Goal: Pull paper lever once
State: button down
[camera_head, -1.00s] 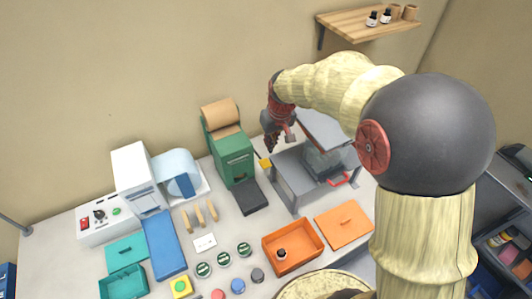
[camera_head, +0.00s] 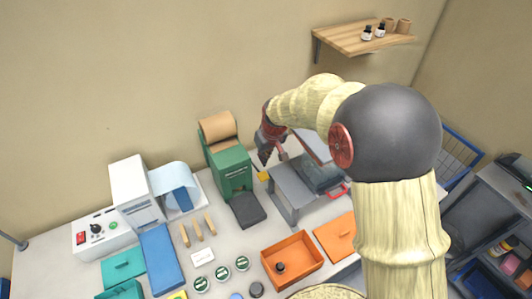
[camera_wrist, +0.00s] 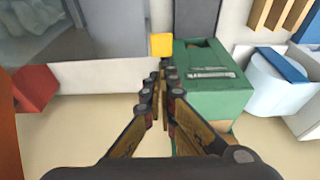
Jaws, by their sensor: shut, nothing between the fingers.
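The green paper dispenser (camera_head: 233,168) stands on the table against the wall with a brown paper roll (camera_head: 218,129) on top. Its yellow lever knob (camera_head: 263,176) sticks out on the right side. In the wrist view the yellow knob (camera_wrist: 161,45) is just beyond my fingertips, beside the green dispenser (camera_wrist: 212,88). My gripper (camera_wrist: 167,73) is shut and empty, pointing towards the knob. In the head view my gripper (camera_head: 267,157) is just above the knob, right of the dispenser. I cannot tell whether the fingertips touch the knob.
A grey machine (camera_head: 290,192) with a red handle (camera_head: 337,191) stands close on the right. A dark pad (camera_head: 247,209) lies before the dispenser. An orange box (camera_head: 292,259) and several green-topped jars (camera_head: 221,273) are in front. A white machine (camera_head: 135,191) stands left.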

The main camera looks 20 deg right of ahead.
aim_at(262, 173)
jog(key=x, duration=0.5)
jog(key=s+x, duration=0.1)
jog(key=x, duration=0.1)
jog(key=shift+d+f, duration=0.1)
jog(key=shift+f, duration=0.2)
